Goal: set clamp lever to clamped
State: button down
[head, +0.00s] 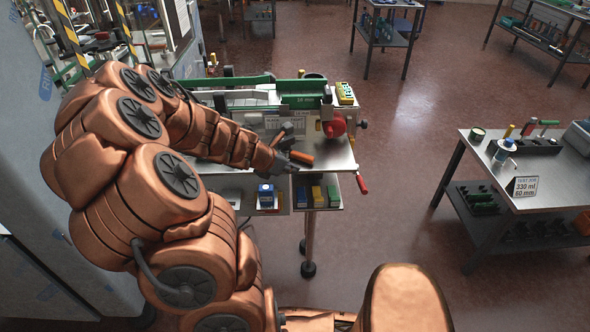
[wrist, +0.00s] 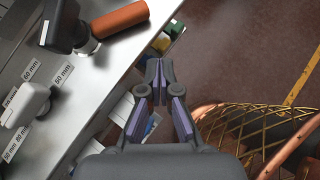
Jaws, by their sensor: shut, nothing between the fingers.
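A lever with an orange-brown cylindrical grip (wrist: 120,19) on a dark pivot body (wrist: 62,24) is at the upper left of the wrist view, mounted on the metal bench top. I take it for the clamp lever; no marking of its positions is readable. In the head view the same grip (head: 301,158) shows near the bench's front edge. My gripper (wrist: 160,82) is shut and empty, its tips just past the bench edge, apart from the grip and below it in the wrist view. In the head view my gripper (head: 288,163) is close beside the grip, partly hidden by my arm.
The bench top (head: 341,154) carries a green guide rail (head: 302,101), a red knob (head: 335,126) and a yellow-green button box (head: 345,93). A red-handled crank (head: 362,184) sticks out at the bench's front right. Colored boxes (head: 317,195) sit on the shelf below.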

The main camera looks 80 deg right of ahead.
jog(key=w+a+r+b, duration=0.1)
jog(key=a+r, duration=0.3)
jog(key=shift+w+a+r, duration=0.2)
jog(key=shift+w+r, duration=0.05)
jog(key=shift+r, duration=0.05)
dwell(0.5)
jog(key=w+a+r+m+t+y, duration=0.15)
jog(key=w+a+m, duration=0.25)
jog(key=w+a, duration=0.55)
jog(key=w+a+m+t+y, duration=0.1)
jog(key=w+a+m+t, duration=0.15)
jog(key=w+a, duration=0.7)
jog(key=s+a+m+y, duration=0.1)
jog(key=s+a+y, duration=0.1)
jog(key=a, duration=1.1)
jog(key=s+a+m+y, duration=0.2)
jog(key=s+a, duration=0.2)
jog(key=a, duration=0.9)
jog(key=shift+s+r, duration=0.2)
jog(key=shift+r, duration=0.25)
